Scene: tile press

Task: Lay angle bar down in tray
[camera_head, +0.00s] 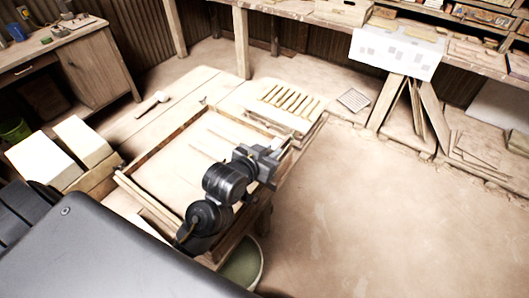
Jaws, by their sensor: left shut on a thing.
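My left gripper (268,161) reaches in over the right side of a shallow wooden tray-like frame (152,202) on the work table. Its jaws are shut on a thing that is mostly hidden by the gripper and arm. I take it to be the angle bar, but its shape cannot be made out. The gripper is near the frame's right rim; whether the held thing touches anything cannot be told. The inside of the frame is pale, with a few thin lines across it. My right gripper is not in view.
A slotted board (285,104) lies behind the frame, and a mallet (152,104) lies to its left. Pale blocks (42,160) stand at the left. A bucket (243,264) stands below the table's right side. The floor to the right is clear.

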